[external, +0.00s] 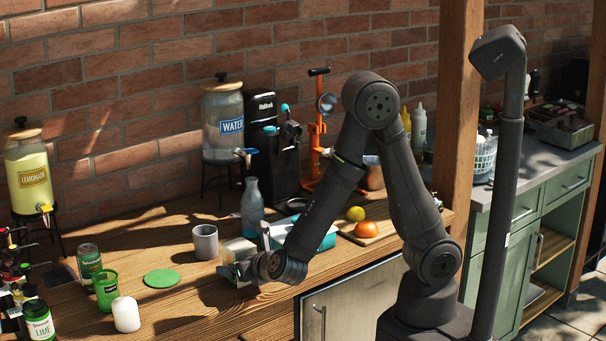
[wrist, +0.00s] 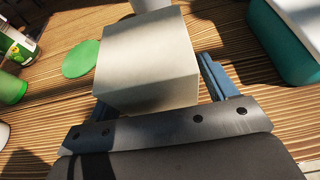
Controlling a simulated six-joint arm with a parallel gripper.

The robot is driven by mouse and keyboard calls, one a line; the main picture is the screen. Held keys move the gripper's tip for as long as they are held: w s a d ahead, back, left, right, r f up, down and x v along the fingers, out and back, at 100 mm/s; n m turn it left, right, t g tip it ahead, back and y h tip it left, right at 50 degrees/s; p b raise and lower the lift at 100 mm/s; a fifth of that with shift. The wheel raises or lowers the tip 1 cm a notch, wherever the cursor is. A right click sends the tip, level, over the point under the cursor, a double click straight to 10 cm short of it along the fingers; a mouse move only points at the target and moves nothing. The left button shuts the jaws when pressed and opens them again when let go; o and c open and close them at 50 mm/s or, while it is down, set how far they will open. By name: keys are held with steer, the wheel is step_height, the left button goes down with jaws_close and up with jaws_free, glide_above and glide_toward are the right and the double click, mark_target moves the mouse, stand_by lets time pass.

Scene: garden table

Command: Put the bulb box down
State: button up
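The bulb box (external: 238,249), a plain pale box, is at the end of my arm near the table's front edge. In the wrist view the bulb box (wrist: 149,55) fills the space between the two blue fingers of my gripper (wrist: 158,95). The fingers lie against its opposite sides, so my gripper looks shut on it. In the external view my gripper (external: 237,271) is low over the wooden table (external: 185,290). I cannot tell whether the box's underside touches the wood.
A green coaster (external: 162,278) and grey cup (external: 205,242) are left of the box. A teal-and-white container (external: 318,238) stands close on its right. A white candle (external: 126,314), green glass (external: 106,290) and can (external: 89,260) stand further left. Bare wood lies between box and coaster.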

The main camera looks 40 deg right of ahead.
steer(key=shift+r, duration=0.1)
steer(key=shift+s+r, duration=0.15)
steer(key=shift+s, duration=0.05)
steer(key=v, duration=1.1)
steer(key=shift+s, duration=0.3)
steer(key=x, duration=1.2)
steer(key=shift+w, duration=0.1)
steer(key=shift+r, duration=0.1)
